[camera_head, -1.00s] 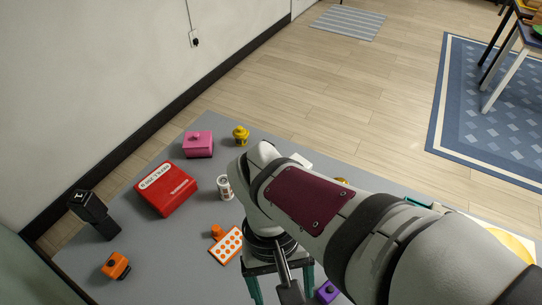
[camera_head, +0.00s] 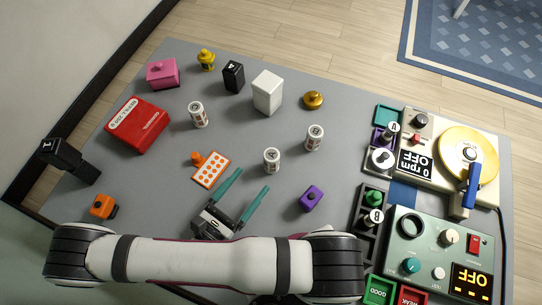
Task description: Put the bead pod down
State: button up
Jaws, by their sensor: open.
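My gripper (camera_head: 252,179) is open, its two teal fingers apart over the grey table with nothing visible between them. No thing is clearly marked as the bead pod. Three white lettered canisters stand upright: one left of centre (camera_head: 198,115), one (camera_head: 271,161) just beyond my fingertips, and one (camera_head: 314,138) further right. A purple block with a dark knob (camera_head: 311,199) sits right of my gripper. An orange perforated plate with a knob (camera_head: 211,170) lies left of the fingers. My arm hides the near table edge.
A red box (camera_head: 138,125), pink box (camera_head: 163,74), black block (camera_head: 233,76), white block (camera_head: 267,92) and yellow items (camera_head: 206,60) stand further back. A turntable machine (camera_head: 440,150) and green control box (camera_head: 435,255) fill the right side. Bare table (camera_head: 240,130) lies ahead.

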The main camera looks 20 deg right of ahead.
aim_at(267, 164)
jog(key=x, duration=0.8)
jog(key=shift+s+d+f, duration=0.1)
jog(key=shift+s, duration=0.1)
grip_shut()
